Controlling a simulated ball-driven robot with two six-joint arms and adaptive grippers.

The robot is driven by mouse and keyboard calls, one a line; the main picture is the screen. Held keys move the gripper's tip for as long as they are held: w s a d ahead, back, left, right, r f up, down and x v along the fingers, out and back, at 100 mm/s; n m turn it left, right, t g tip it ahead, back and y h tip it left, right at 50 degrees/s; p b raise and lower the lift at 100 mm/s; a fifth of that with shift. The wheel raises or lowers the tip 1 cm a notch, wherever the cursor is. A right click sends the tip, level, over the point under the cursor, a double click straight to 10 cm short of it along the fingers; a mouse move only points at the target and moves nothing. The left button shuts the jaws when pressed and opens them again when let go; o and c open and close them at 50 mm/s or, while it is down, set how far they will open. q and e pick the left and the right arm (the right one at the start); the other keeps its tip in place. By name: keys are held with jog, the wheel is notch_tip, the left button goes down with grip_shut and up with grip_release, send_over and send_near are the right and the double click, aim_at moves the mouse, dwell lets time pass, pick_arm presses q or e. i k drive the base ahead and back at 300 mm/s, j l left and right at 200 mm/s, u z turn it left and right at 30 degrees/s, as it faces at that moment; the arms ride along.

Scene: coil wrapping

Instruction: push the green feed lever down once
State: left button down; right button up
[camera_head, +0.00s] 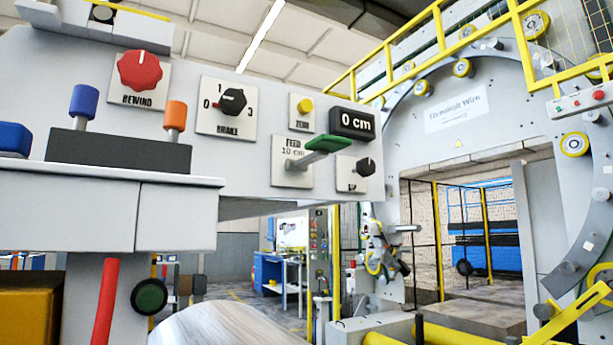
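The green feed lever (326,143) sticks out from the grey control panel (240,165). Its grey stem comes from the plate marked "FEED 10 cm" (283,180), and its green handle points up and to the right. The display (352,123) above and to the right of it reads "0 cm". Neither of my grippers shows in the head view. Nothing touches the lever.
Near the lever are a black knob (365,167), a yellow "ZERO" button (305,106), the black "BRAKE" knob (232,102) and the red "REWIND" knob (140,71). Blue (83,101) and orange (175,115) handles stand at left. The large ring machine (455,110) is at right.

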aim_at(324, 144)
jog(key=k+l+z, duration=0.45)
jog(key=l, duration=0.25)
jog(key=k+l+z, duration=0.2)
jog(key=k+l, duration=0.1)
jog(key=l, duration=0.1)
